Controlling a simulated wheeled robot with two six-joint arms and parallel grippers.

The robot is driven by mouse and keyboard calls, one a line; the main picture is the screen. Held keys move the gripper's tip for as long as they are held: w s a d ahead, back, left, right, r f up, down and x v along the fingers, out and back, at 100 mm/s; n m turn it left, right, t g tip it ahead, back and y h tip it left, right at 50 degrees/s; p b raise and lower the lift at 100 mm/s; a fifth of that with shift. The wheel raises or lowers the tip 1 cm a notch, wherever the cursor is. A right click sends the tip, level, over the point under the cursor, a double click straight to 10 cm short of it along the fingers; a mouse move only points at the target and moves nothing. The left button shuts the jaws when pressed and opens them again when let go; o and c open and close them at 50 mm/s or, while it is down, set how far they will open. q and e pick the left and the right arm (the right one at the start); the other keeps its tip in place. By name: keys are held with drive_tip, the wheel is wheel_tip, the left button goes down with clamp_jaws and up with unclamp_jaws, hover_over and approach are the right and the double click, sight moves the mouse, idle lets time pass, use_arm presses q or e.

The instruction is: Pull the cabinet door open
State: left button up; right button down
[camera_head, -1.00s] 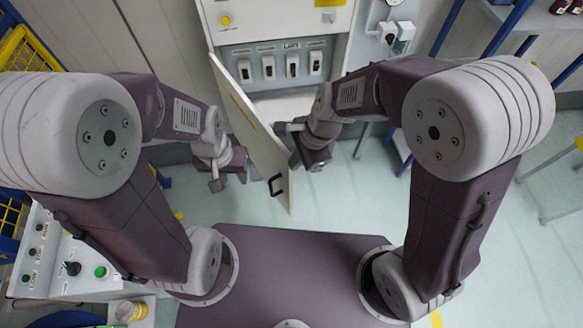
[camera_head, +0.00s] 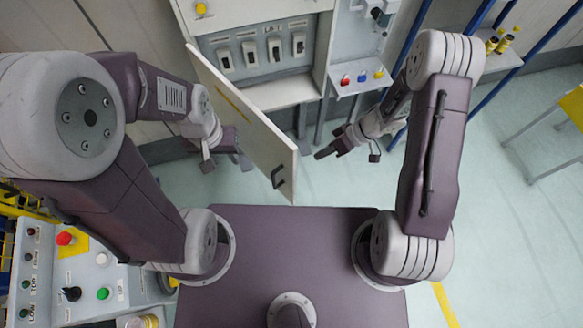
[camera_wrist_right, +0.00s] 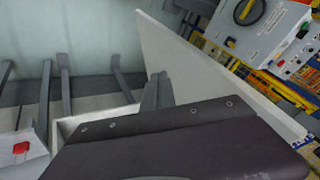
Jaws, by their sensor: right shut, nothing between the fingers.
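The cabinet door (camera_head: 245,110) is a pale panel standing well open, swung out from the cabinet (camera_head: 265,50) towards me. A dark handle (camera_head: 278,177) sits near its near end. My right gripper (camera_head: 320,154) is shut and empty, to the right of the door and apart from it in the head view. Its fingers (camera_wrist_right: 157,92) point towards the pale door panel (camera_wrist_right: 200,65) in the right wrist view. My left gripper (camera_head: 222,162) hangs on the left side of the door; its jaw opening is too unclear to judge.
Inside the cabinet is a grey panel with several switches (camera_head: 250,52). A small shelf with coloured buttons (camera_head: 362,78) stands right of the cabinet. A control box (camera_head: 85,270) is at lower left. A yellow table (camera_head: 560,115) stands far right, with clear floor before it.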

drive_tip(key=s+a+f+p, duration=0.2)
drive_tip(key=s+a+f, duration=0.1)
drive_tip(key=a+f, duration=0.5)
drive_tip(key=shift+s+a, duration=0.15)
drive_tip(key=shift+a, duration=0.4)
